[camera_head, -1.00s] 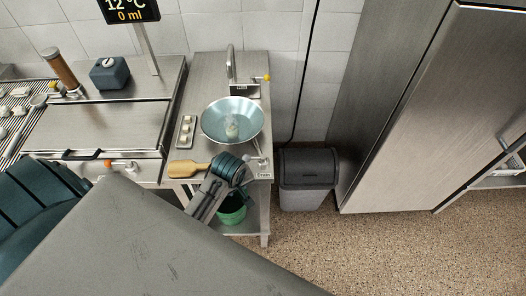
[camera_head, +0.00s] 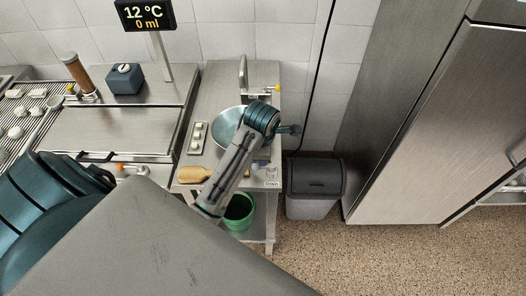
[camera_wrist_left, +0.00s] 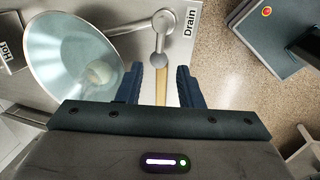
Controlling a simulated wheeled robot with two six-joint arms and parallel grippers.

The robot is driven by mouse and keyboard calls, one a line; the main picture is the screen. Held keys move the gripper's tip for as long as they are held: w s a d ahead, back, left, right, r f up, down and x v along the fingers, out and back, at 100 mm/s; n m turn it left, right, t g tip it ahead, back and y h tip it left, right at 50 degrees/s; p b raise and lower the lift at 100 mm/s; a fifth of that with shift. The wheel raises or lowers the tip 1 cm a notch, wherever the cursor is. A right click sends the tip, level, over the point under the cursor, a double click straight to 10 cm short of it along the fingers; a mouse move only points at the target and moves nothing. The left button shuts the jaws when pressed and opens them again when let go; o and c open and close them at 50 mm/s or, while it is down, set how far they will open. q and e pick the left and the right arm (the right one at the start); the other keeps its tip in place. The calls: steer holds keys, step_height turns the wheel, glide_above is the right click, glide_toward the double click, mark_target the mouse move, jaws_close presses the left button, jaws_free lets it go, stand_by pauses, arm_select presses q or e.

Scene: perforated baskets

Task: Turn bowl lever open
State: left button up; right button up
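The pale blue metal bowl (camera_head: 226,128) sits on the steel stand, its right side hidden by my left arm. In the left wrist view the bowl (camera_wrist_left: 62,42) is at the upper left, with a whitish lump in it. The bowl lever (camera_wrist_left: 160,40) is a grey metal arm with a round knob, beside the "Drain" label (camera_wrist_left: 192,20). My left gripper (camera_wrist_left: 159,76) is open, its fingers spread either side of a tan strip, with the lever ahead of them. My right gripper is not in view.
A tap (camera_head: 243,75) with a yellow handle stands behind the bowl. A green bucket (camera_head: 240,208) is below, and a grey bin (camera_head: 314,186) stands to the right.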

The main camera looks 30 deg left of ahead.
arm_select(q)
steer(key=f, duration=0.2)
steer(key=f+p, duration=0.1)
steer(key=f, duration=0.1)
steer(key=w+f+p, duration=0.1)
steer(key=f, duration=0.2)
steer(key=shift+w+a+f, duration=0.1)
steer(key=shift+a, duration=0.3)
steer(key=shift+w+f, duration=0.1)
steer(key=shift+f, duration=0.55)
jaws_close()
